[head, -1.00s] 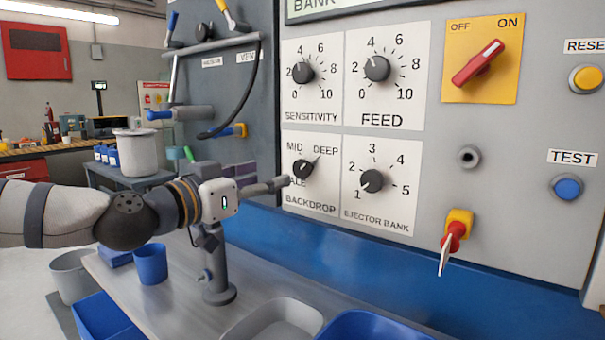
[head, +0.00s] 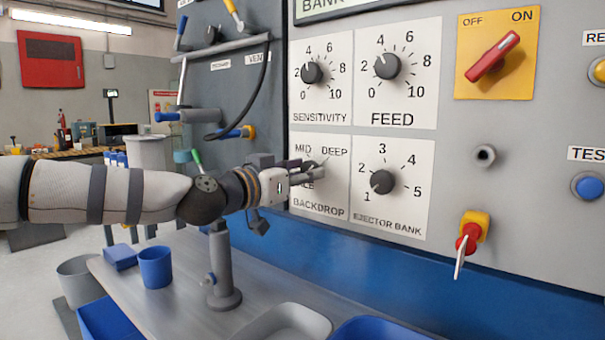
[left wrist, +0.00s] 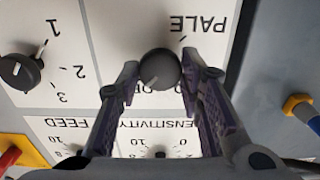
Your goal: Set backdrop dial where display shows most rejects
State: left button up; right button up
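The backdrop dial is a round black knob on a white plate (head: 318,209) marked PALE, MID and DEEP. In the head view my left gripper (head: 310,172) covers much of the dial. The display (head: 335,8) is cut off at the top; only the word BANK shows, with no reject reading. My right gripper is not in view.
The sensitivity dial (head: 311,72), feed dial (head: 387,66) and ejector bank dial (head: 382,181) surround the backdrop dial. A red switch (head: 492,57) and a key (head: 461,254) are to the right. Below is a metal bench with a post (head: 221,265) and blue cup (head: 155,267).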

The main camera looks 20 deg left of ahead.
pick_arm(q)
jog(key=shift+n, duration=0.3)
jog(key=shift+n+b, duration=0.35)
jog(key=shift+n, duration=8.15)
jog(key=o, duration=1.2)
